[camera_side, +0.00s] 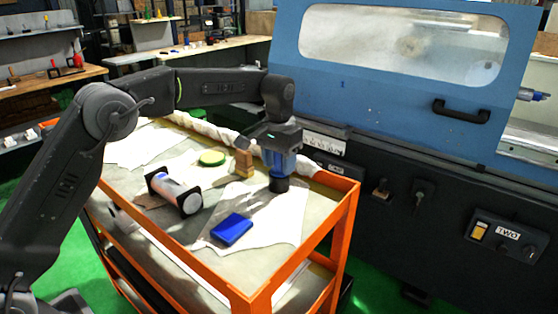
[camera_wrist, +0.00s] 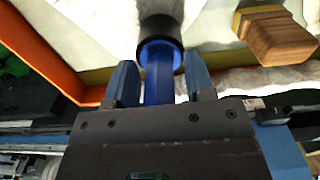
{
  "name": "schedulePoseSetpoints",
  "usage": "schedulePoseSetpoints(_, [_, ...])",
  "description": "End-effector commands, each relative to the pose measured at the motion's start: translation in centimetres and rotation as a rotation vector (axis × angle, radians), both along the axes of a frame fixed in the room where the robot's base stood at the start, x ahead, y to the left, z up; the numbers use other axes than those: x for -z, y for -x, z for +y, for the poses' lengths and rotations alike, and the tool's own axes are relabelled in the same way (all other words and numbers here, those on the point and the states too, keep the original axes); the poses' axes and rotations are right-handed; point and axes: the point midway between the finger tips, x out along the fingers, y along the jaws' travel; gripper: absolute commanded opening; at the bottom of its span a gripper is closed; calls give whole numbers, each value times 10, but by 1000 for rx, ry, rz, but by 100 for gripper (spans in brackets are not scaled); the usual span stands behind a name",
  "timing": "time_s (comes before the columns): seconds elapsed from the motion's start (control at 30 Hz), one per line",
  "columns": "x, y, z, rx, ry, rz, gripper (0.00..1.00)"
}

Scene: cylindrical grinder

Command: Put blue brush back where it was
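The blue brush stands on the cart in the side view, its dark round end (camera_side: 279,185) down on or near the white cloth. In the wrist view its blue handle (camera_wrist: 158,88) and black round end (camera_wrist: 160,32) show between my fingers. My gripper (camera_side: 281,168) is over the brush, pointing down. In the wrist view my gripper (camera_wrist: 160,68) has its two fingers on either side of the handle, with a visible gap on each side. The contact under the black end is hard to tell.
The blue grinder (camera_side: 390,100) stands close behind.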

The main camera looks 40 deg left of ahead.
Motion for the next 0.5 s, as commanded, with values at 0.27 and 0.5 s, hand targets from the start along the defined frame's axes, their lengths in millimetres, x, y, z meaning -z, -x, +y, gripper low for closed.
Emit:
schedulePoseSetpoints(0.27, [-1, 0, 0, 0, 0, 0, 51])
schedulePoseSetpoints(0.5, [-31, -1, 0, 0, 1, -4, 51])
